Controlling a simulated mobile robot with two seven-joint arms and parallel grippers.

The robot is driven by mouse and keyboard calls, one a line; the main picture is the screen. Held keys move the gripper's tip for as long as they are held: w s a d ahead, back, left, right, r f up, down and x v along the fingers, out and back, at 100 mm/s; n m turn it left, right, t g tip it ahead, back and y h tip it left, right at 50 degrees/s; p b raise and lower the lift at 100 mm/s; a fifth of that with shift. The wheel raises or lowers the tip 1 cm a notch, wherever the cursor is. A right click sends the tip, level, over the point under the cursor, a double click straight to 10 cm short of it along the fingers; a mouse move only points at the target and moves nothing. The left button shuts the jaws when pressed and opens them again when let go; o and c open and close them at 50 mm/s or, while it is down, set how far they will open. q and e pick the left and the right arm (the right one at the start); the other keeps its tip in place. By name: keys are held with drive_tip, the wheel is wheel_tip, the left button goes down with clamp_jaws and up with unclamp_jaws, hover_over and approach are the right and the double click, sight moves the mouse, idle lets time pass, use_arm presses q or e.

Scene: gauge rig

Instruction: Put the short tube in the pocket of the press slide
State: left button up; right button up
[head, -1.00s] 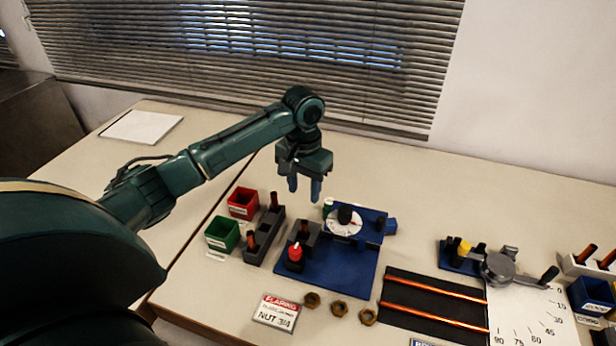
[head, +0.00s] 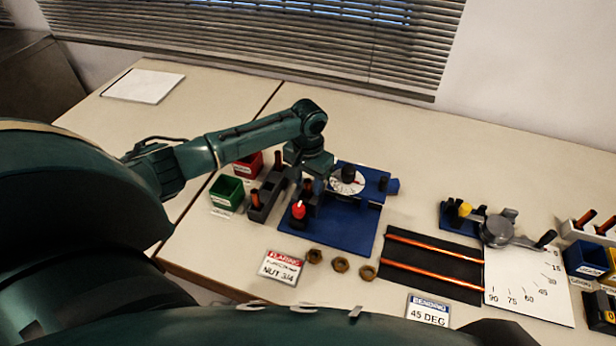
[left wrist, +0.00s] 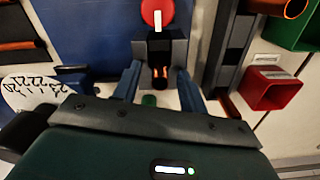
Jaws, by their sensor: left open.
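A copper-coloured short tube (left wrist: 160,75) shows at the dark slot of a grey block (left wrist: 177,48) in the left wrist view. The block has a red knob (left wrist: 157,12), which also shows in the head view (head: 298,209). My left gripper (head: 308,184) is open, pointing down over this block. In the left wrist view its blue fingers (left wrist: 159,72) are on either side of the tube, with gaps; contact cannot be told. In the head view the fingers hide most of the tube and block. I cannot tell which part is the press slide or see its pocket. My right gripper is out of view.
A blue base plate (head: 340,232) carries the block and a white dial (head: 345,184). Left of it stand a grey rack (head: 262,208) with upright tubes, a green bin (head: 227,193) and a red bin (left wrist: 272,90). Brass nuts and a black mat (head: 432,264) with copper rods lie in front and right.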

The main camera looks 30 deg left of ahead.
use_arm(q)
drive_tip(key=shift+c, duration=0.2)
clamp_jaws()
drive_tip(key=shift+s, duration=0.2)
idle(0.4)
drive_tip(key=shift+o, duration=0.2)
unclamp_jaws()
wheel_tip(320, 180, up, 13)
drive_tip(key=shift+r+b, duration=0.15)
drive_tip(key=shift+b, duration=0.2)
